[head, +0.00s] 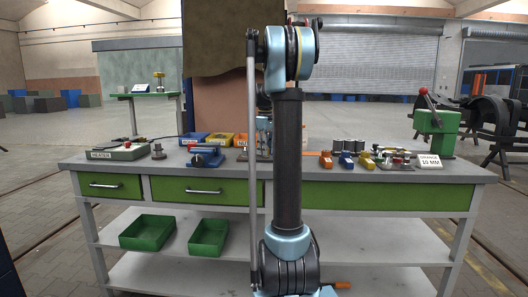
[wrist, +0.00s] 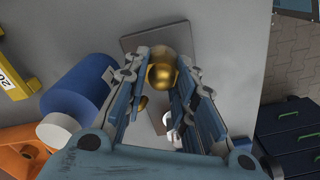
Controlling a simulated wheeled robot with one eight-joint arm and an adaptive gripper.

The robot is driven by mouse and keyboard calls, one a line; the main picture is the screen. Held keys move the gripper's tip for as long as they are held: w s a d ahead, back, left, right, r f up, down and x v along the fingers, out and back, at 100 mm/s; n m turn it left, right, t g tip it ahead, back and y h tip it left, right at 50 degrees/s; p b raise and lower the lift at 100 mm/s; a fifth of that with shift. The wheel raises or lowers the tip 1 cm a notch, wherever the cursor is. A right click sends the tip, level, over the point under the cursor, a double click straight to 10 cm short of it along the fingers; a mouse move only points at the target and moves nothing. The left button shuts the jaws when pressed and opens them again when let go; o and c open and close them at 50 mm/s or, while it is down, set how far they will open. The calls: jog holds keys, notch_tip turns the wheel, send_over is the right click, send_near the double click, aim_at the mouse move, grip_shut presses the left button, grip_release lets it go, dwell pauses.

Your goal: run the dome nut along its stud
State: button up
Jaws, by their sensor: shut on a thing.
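In the wrist view a shiny brass dome nut (wrist: 163,74) sits between the two fingertips of my gripper (wrist: 165,68). My gripper is shut on it. Brass also shows above the nut, over a grey plate (wrist: 182,36), and a smaller brass piece shows lower by the left finger. The stud cannot be made out; the nut and fingers cover that spot. In the head view my own arm stands in front of the bench, and neither the nut nor my gripper can be made out there.
In the wrist view a blue cylinder (wrist: 75,98) lies close left of my gripper, with an orange part (wrist: 22,148) below it. In the head view the bench (head: 400,172) carries a blue vise (head: 206,156), small bins (head: 192,139) and a green press (head: 437,130).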

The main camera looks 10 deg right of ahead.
jog(key=m, duration=0.3)
jog(key=shift+w+d+m, duration=0.15)
jog(key=shift+w+m, duration=0.05)
jog(key=shift+m, duration=0.2)
jog(key=m, duration=0.3)
jog(key=shift+d+m, duration=0.1)
jog(key=shift+m, duration=0.2)
jog(key=m, duration=0.3)
jog(key=shift+d+m, duration=0.1)
jog(key=shift+m, duration=0.3)
jog(key=m, duration=0.8)
jog(key=shift+s+d, duration=0.1)
jog(key=m, duration=0.4)
jog(key=shift+s+m, duration=0.1)
jog(key=shift+m, duration=0.2)
jog(key=m, duration=0.3)
jog(key=shift+s+m, duration=0.1)
jog(key=shift+m, duration=2.1)
